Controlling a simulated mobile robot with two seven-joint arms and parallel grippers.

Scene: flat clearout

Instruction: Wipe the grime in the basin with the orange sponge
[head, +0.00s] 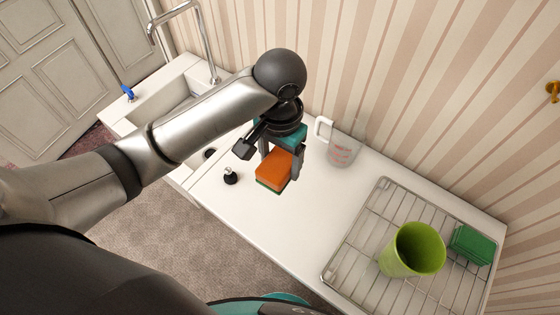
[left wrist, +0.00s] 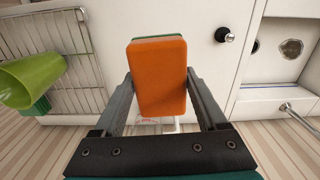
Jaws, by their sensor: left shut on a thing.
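The orange sponge (head: 272,169) with a green underside is in my left gripper (head: 282,172), which is shut on it above the white counter. In the left wrist view the sponge (left wrist: 158,78) sits between the two fingers of the left gripper (left wrist: 160,88). The basin (head: 165,98) is at the upper left of the head view, partly hidden by my left arm. In the left wrist view the basin (left wrist: 278,55) is at the right, with dark-rimmed round spots in it; I cannot tell if these are grime or the drain. My right gripper is not in view.
A clear measuring jug (head: 342,150) stands near the wall. A faucet (head: 205,45) rises behind the basin.

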